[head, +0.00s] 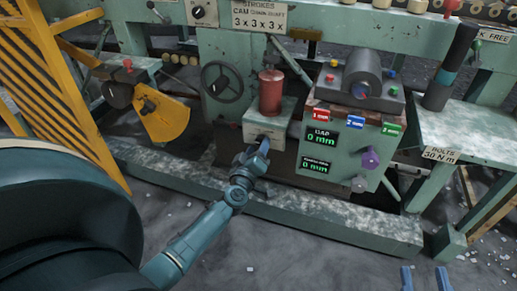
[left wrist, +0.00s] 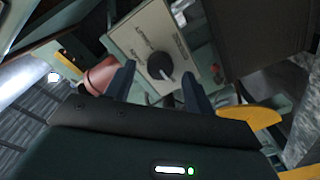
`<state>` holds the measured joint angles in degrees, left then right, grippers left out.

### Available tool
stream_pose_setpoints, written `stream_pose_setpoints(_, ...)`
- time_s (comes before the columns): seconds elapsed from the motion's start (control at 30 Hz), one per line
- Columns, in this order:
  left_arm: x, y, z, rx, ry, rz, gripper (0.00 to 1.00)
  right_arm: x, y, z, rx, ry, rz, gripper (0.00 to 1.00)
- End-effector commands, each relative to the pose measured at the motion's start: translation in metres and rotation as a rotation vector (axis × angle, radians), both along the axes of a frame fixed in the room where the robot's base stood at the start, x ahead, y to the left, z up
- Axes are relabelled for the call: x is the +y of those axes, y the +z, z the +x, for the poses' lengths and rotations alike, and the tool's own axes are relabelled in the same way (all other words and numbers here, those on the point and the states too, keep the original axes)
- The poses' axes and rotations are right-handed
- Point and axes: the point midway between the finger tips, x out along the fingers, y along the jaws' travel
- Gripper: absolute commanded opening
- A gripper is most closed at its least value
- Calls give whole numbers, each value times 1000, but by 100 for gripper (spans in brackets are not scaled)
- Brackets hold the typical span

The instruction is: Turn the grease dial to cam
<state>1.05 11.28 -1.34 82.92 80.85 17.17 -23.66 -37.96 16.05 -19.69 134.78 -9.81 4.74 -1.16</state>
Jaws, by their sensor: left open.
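A pale box (head: 257,130) with a red cylinder (head: 271,92) on top stands at the machine's middle. In the left wrist view its light plate (left wrist: 140,35) carries a dark round dial (left wrist: 160,66) with a pointer and lettering too blurred to read. In the head view my gripper hides the dial. My left gripper (head: 258,152) is open in front of the box. In the left wrist view its fingers (left wrist: 160,88) stand either side of the dial; I cannot tell whether they touch it. My right gripper (head: 425,279) shows only two separated fingertips at the bottom edge.
A handwheel (head: 221,82) is left of the box. A green panel (head: 345,150) with "0 mm" displays and a purple knob (head: 371,159) is on its right. Another dial (head: 198,12) is above. A yellow guard (head: 165,118) and a low beam (head: 330,222) are nearby.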

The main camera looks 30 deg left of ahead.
Motion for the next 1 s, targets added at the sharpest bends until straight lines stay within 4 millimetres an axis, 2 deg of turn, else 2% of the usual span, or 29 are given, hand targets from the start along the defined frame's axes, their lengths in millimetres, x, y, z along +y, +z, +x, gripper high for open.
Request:
stream_pose_setpoints(0.2, 4, 0, 15, 0, 0, -1, 54, 1, 0, 1, -2, 4, 13, 36)
stream_pose_setpoints(0.47, 5, 0, 16, 1, -1, 0, 54, 1, 0, 1, -2, 4, 14, 36)
stream_pose_setpoints(1.0, 5, 0, 15, 0, 0, 0, 11, 1, 0, 1, -2, 4, 14, 36)
